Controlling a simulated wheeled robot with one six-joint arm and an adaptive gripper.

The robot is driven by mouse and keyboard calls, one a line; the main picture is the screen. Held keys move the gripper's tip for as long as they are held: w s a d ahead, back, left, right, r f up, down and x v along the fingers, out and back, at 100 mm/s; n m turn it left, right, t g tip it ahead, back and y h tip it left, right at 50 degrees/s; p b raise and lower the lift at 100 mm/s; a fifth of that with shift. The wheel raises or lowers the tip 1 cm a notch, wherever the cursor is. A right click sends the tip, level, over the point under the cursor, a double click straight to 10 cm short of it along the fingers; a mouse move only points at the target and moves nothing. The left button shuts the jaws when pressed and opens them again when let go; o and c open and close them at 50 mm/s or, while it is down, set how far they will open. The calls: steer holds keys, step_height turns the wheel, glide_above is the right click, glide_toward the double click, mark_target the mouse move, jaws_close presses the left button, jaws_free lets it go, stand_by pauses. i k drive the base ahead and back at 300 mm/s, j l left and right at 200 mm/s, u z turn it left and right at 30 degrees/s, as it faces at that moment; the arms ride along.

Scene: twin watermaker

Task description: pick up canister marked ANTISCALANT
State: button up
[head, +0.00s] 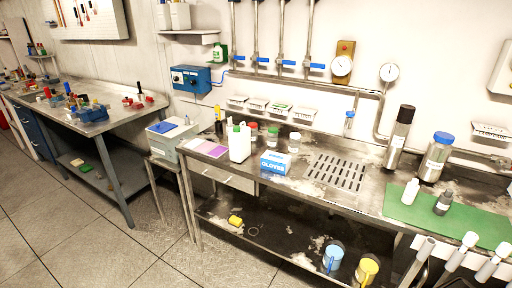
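No label reading ANTISCALANT is legible in the head view, so I cannot tell which container is the marked canister. A white canister with a green cap (240,144) stands upright on the metal bench, left of the blue and white gloves box. A small green container with a white label (218,54) is at the wall below the shelf's right end. Two white jugs (172,15) stand on the wall shelf, their tops cut off by the picture edge. My gripper is not in view.
Small jars (272,136) stand close right of the white canister. The gloves box (275,162) and a drain grate (337,173) lie further right. Open floor (90,235) lies at front left.

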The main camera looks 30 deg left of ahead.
mark_target(239, 139)
steer(key=i+j, duration=0.2)
steer(key=j, duration=0.2)
steer(key=i+j+u, duration=0.1)
steer(key=i+j, duration=0.4)
steer(key=j, duration=0.25)
steer(key=u, duration=0.05)
